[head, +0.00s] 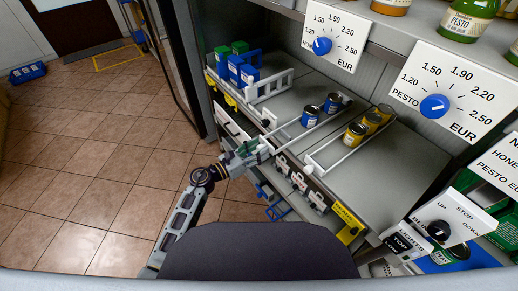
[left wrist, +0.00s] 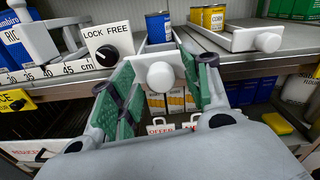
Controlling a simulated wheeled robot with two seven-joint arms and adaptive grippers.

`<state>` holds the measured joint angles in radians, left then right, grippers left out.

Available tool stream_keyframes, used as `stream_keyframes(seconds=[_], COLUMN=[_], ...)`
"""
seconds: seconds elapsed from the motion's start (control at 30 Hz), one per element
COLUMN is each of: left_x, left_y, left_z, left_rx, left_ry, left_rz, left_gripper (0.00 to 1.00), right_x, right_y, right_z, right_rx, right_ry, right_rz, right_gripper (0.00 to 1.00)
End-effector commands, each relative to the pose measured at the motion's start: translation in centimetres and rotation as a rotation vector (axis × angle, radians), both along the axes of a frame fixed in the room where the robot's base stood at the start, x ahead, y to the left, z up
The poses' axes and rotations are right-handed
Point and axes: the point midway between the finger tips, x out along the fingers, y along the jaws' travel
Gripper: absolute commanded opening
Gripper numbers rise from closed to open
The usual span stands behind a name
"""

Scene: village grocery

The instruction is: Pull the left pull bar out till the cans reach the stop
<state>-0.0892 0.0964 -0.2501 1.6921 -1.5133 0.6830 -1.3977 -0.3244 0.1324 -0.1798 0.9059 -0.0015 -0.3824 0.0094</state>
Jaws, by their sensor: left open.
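My left gripper (head: 258,150) is at the shelf's front edge, in front of the blue cans' lane. In the left wrist view the left gripper (left wrist: 160,84) is open, with one green-padded finger on each side of the white knob of the left pull bar (left wrist: 160,75). I cannot tell whether either pad touches it. A blue can (left wrist: 157,27) stands behind the knob. In the head view two blue cans, the front one (head: 310,116) and one behind (head: 333,103), stand upright on the shelf, back from the edge. My right gripper is not in view.
The right pull bar (left wrist: 267,42) lies beside yellow corn cans (left wrist: 208,18). A "LOCK FREE" dial (left wrist: 107,50) and a centimetre scale (left wrist: 55,73) sit left of the gripper. Cartons (left wrist: 176,100) stand below. The tiled floor (head: 95,170) at left is open.

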Motion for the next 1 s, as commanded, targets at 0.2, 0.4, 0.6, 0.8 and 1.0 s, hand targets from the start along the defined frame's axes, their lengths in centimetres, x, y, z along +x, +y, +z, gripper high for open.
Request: stream_keyframes(seconds=[0.2,0.4,0.6,0.8,1.0], left_x=[0.36,0.35,0.34,0.34,0.34], left_y=[-0.54,-0.55,-0.53,-0.52,-0.51], left_z=[0.01,0.01,0.02,0.01,0.01], left_rx=[-0.001,0.000,0.000,0.000,0.000], left_ry=[0.001,0.000,0.000,0.000,0.000], left_rz=[0.000,0.000,0.000,0.000,0.000], left_gripper=[0.48,0.48,0.26,0.00,0.00], right_x=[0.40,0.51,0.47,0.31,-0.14], right_y=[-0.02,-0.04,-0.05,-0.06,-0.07], right_z=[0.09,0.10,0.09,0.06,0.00], right_rx=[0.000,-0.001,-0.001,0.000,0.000], right_ry=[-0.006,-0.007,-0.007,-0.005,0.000], right_rz=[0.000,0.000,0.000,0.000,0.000], right_gripper=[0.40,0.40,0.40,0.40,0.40])
